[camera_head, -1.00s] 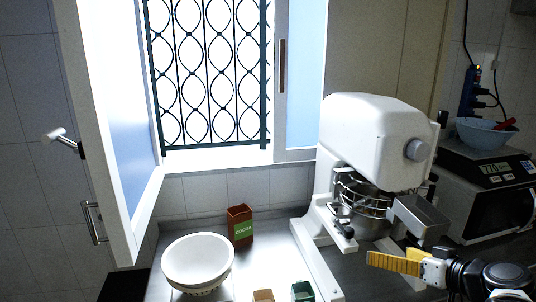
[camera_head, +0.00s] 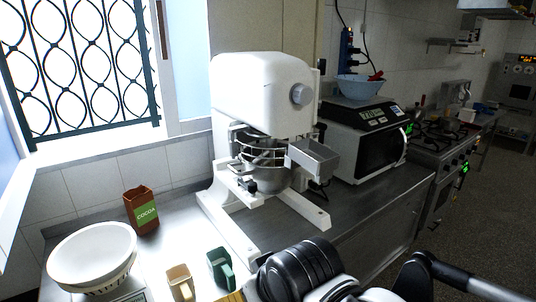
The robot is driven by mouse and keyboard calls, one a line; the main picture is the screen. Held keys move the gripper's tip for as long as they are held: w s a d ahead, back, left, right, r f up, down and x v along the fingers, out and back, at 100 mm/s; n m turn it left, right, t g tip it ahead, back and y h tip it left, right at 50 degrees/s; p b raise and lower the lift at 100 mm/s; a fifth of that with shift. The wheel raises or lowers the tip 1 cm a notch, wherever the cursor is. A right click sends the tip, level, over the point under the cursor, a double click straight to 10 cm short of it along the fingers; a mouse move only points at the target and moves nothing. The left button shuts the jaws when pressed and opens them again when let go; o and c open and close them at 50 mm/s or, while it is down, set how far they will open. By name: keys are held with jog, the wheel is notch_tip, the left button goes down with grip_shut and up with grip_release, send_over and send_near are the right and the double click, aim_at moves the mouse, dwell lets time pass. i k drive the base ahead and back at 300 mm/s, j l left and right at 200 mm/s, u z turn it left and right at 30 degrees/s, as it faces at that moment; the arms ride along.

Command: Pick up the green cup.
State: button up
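The green cup (camera_head: 221,268) stands upright on the metal counter near the bottom centre of the head view, with its handle on the right side. My gripper (camera_head: 233,297) shows only as a bit of yellow finger at the bottom edge, just below the green cup in the picture. The rest of its fingers is cut off by the frame, so I cannot tell how far open they are or whether they touch the cup. My black and white arm comes in from the lower right.
A beige cup (camera_head: 180,284) stands close to the left of the green cup. A white bowl (camera_head: 92,257) and a cocoa box (camera_head: 141,210) are farther left. A large white mixer (camera_head: 262,95) stands behind. A microwave (camera_head: 372,147) carries a scale and a blue bowl (camera_head: 360,87).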

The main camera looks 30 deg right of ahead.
aim_at(220, 265)
jog(key=j+z, duration=0.2)
jog(key=j, duration=0.25)
jog(key=j+z, duration=0.25)
jog(key=j, duration=0.25)
jog(key=j+z, duration=0.2)
jog(key=j, duration=0.25)
jog(key=k+j+z, duration=0.25)
jog(key=j, duration=0.15)
jog(key=j+z, duration=0.2)
jog(key=j, duration=0.3)
jog(key=k+j+z, duration=0.25)
jog(key=i+j, duration=0.05)
jog(key=j, duration=0.1)
